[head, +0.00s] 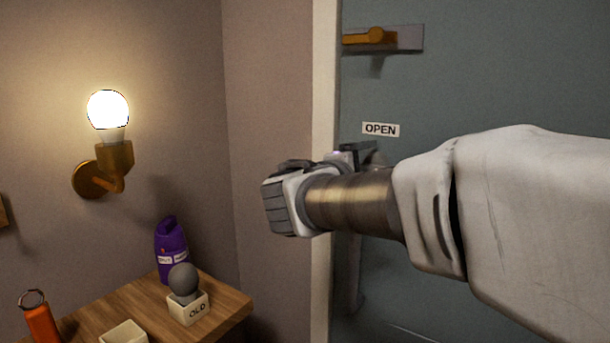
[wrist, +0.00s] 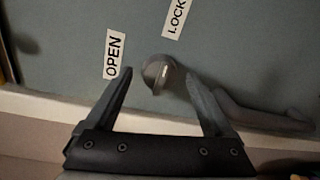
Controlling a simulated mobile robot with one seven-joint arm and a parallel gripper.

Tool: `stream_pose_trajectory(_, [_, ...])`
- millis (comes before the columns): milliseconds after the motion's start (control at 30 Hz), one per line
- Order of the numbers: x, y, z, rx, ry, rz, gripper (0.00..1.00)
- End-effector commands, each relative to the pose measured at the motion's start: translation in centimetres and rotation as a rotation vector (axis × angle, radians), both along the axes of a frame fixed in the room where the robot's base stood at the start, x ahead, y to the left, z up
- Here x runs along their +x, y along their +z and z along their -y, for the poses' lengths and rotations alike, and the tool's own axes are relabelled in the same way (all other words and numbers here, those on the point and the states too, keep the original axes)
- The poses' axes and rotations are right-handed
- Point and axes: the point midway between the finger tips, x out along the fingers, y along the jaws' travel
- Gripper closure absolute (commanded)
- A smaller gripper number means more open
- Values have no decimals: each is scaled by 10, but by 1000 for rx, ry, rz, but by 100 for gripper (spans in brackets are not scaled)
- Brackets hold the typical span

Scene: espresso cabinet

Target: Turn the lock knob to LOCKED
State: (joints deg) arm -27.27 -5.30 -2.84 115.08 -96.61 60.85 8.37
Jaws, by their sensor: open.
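The lock knob (wrist: 159,74) is a small round grey knob with a raised grip on the teal door (wrist: 235,55). In the wrist view it shows between and just beyond the fingertips of my gripper (wrist: 160,78). The gripper is open, with a finger on each side of the knob; I cannot tell whether either touches it. An OPEN label (wrist: 114,54) is left of the knob, and a partly cut-off LOCKED label (wrist: 177,18) is above it. In the head view my gripper (head: 362,152) is at the door below the OPEN label (head: 381,130), and my wrist hides the knob.
A lit wall lamp (head: 108,112) is on the left wall. A wooden table (head: 228,308) below holds a purple bottle (head: 171,245), a grey bulb (head: 183,280) in an OLD box (head: 188,310), and an orange cylinder (head: 42,324).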

Motion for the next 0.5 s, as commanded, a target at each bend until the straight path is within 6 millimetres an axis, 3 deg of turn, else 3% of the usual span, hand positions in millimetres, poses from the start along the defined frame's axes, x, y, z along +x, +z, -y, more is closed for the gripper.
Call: stream_pose_trajectory(500, [-95, 11, -70, -1, 5, 2, 13])
